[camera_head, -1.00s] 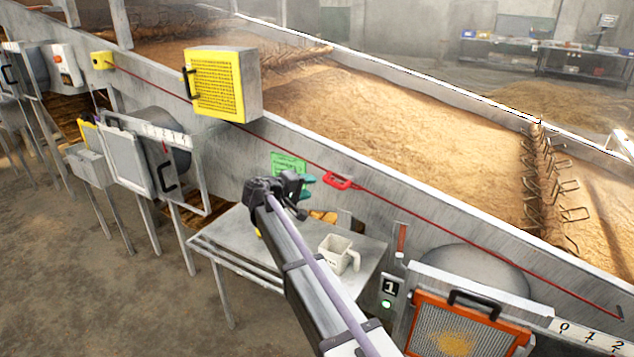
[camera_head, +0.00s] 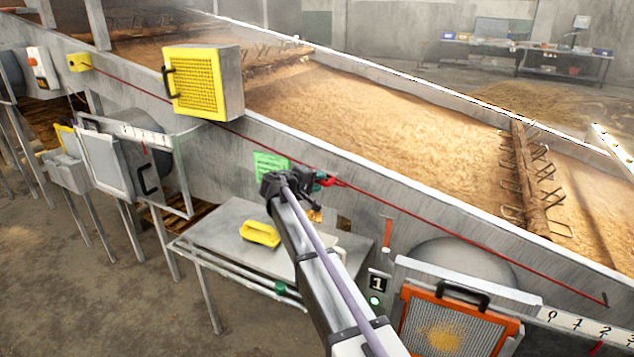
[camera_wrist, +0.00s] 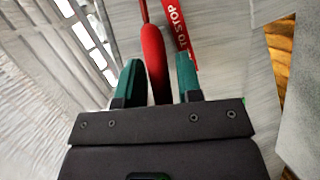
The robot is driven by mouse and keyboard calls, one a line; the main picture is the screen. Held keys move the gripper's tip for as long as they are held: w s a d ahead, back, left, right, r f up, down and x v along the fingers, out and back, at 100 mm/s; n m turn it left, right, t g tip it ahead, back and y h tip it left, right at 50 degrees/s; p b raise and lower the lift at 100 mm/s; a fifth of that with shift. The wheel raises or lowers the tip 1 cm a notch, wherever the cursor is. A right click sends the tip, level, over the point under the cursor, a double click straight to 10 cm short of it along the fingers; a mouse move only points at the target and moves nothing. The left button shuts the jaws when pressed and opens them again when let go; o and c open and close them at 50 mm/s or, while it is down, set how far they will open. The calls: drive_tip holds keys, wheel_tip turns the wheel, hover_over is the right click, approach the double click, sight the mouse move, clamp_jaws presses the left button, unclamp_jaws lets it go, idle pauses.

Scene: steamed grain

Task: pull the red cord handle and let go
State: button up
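The red cord handle (camera_head: 338,182) hangs on the red cord (camera_head: 440,228) along the side wall of the long grain bed. In the wrist view the red handle (camera_wrist: 155,62) stands between the two green fingertips of my gripper (camera_wrist: 159,75). The fingers are apart, with a gap showing between the handle and the right finger. The left finger is very close to the handle, and I cannot tell whether it touches. In the head view my gripper (camera_head: 321,181) is at the left end of the handle and hides part of it.
A red strip lettered "TO STOP" (camera_wrist: 180,35) lies just right of the handle. A grey table (camera_head: 215,238) with a yellow object (camera_head: 260,233) stands below my arm. A yellow mesh box (camera_head: 198,83) is on the wall up left; an orange-framed screen (camera_head: 440,330) is low right.

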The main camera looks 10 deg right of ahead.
clamp_jaws()
drive_tip(key=s+a, duration=0.1)
drive_tip(key=s, duration=0.1)
drive_tip(key=s+a, duration=0.2)
drive_tip(key=shift+s+a, duration=0.1)
drive_tip(key=shift+a, duration=0.05)
drive_tip(key=shift+o, duration=1.2)
unclamp_jaws()
drive_tip(key=p+v, duration=0.2)
drive_tip(key=v, duration=0.8)
drive_tip(key=shift+s+a+p, duration=0.2)
drive_tip(key=shift+a+p, duration=0.1)
drive_tip(key=shift+p, duration=0.1)
drive_tip(key=shift+r, duration=0.15)
